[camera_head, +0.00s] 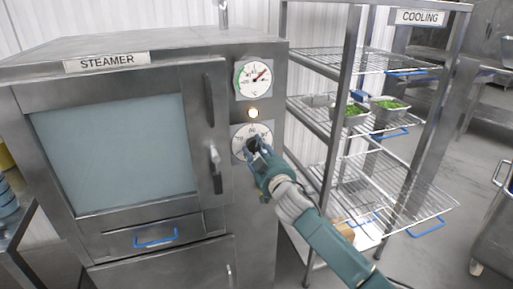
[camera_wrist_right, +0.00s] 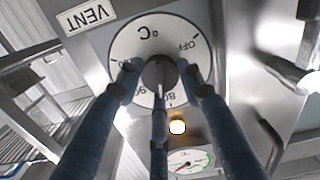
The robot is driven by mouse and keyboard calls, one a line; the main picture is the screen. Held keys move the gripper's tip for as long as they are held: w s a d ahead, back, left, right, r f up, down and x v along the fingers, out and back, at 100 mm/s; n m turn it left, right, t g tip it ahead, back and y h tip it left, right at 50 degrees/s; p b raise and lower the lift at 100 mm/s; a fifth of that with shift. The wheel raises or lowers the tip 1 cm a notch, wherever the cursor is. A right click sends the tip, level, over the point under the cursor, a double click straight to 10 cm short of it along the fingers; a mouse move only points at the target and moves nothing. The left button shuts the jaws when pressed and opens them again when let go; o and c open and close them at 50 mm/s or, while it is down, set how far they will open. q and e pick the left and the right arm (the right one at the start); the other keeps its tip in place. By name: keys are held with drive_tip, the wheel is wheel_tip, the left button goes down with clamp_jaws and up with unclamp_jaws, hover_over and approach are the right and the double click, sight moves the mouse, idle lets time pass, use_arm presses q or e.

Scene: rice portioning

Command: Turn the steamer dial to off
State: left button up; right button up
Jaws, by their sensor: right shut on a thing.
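The steamer (camera_head: 232,225) is a steel cabinet with a closed glass door. Its white dial plate (camera_head: 239,142) is on the right-hand panel, below a lit lamp (camera_head: 254,113) and a round temperature gauge (camera_head: 253,79). My right gripper (camera_head: 253,147) is at the dial and shut on the dark dial knob (camera_wrist_right: 160,72). In the right wrist view the plate (camera_wrist_right: 150,38) appears upside down, with OFF at the upper right and numbers near the bottom. The fingers hide part of the scale, and I cannot tell exactly where the knob points. My left gripper is not in view.
A wire rack (camera_head: 350,95) marked COOLING stands right of the steamer, with green-filled pans (camera_head: 349,121) on its middle shelf. The steamer door handle (camera_head: 215,160) is just left of the dial. A VENT label (camera_wrist_right: 88,15) is beside the dial plate.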

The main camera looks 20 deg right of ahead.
drive_tip(key=n+p, duration=0.1)
drive_tip(key=n, duration=0.2)
drive_tip(key=r+n, duration=0.1)
drive_tip(key=n, duration=0.2)
drive_tip(key=shift+n+p, duration=0.3)
drive_tip(key=shift+p, duration=0.05)
drive_tip(key=n+p, duration=0.1)
drive_tip(key=n, duration=0.2)
drive_tip(key=shift+a+n, duration=0.1)
drive_tip(key=shift+n, duration=0.2)
drive_tip(key=n+p, duration=0.1)
drive_tip(key=n, duration=0.2)
drive_tip(key=shift+n, duration=0.4)
drive_tip(key=n+p, duration=0.1)
drive_tip(key=n, duration=0.2)
drive_tip(key=shift+f+n, duration=0.15)
drive_tip(key=shift+n, duration=0.15)
drive_tip(key=n+p, duration=0.1)
drive_tip(key=n, duration=0.2)
drive_tip(key=shift+f+n, duration=0.1)
drive_tip(key=shift+n, duration=0.2)
drive_tip(key=n+p, duration=0.1)
drive_tip(key=n, duration=0.2)
drive_tip(key=shift+a+f, duration=0.1)
drive_tip(key=shift+f+n+p, duration=0.25)
drive_tip(key=shift+n+p, duration=0.25)
drive_tip(key=shift+n, duration=0.8)
drive_tip(key=shift+f, duration=0.1)
drive_tip(key=shift+s+f, duration=0.1)
